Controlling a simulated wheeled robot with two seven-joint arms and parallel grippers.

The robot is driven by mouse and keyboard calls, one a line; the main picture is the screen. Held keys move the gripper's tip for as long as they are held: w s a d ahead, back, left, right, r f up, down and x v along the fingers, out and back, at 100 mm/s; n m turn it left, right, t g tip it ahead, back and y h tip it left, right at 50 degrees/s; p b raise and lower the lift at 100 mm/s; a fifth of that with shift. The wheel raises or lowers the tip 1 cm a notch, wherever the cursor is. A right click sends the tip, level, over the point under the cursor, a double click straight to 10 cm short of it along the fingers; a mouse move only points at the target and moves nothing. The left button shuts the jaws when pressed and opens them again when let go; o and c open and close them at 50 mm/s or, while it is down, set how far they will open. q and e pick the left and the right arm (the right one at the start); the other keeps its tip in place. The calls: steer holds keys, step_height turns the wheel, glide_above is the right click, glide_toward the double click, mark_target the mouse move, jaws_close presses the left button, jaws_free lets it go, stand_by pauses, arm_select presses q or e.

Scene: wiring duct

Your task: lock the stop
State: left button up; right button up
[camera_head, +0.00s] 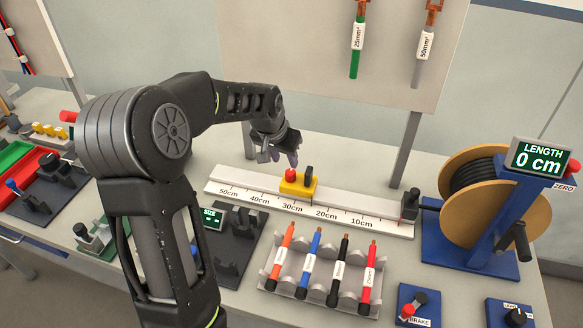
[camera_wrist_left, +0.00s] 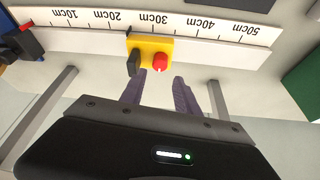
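The stop is a yellow block (camera_head: 299,188) with a red knob (camera_head: 291,174) and a black lever (camera_head: 309,174). It sits on the white ruler rail (camera_head: 240,189) near the 30 cm mark. In the left wrist view the stop (camera_wrist_left: 153,45) is just beyond my fingertips, with the red knob (camera_wrist_left: 159,64) and black lever (camera_wrist_left: 134,63) facing me. My left gripper (camera_head: 283,158) is just behind and above the stop; in the left wrist view its fingers (camera_wrist_left: 160,85) are apart with nothing between them. My right gripper is not in view.
A cable reel (camera_head: 481,200) with a length display reading 0 cm (camera_head: 540,158) stands right of the rail. A rack of several coloured cables (camera_head: 322,272) lies in front. A brake box (camera_head: 418,303) is at the front right. A panel with hanging cables rises behind.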

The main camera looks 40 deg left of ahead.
mark_target(290, 172)
arm_select(q)
steer(key=p+x, duration=0.2)
steer(key=x, duration=0.6)
jaws_close()
stand_by(0.4)
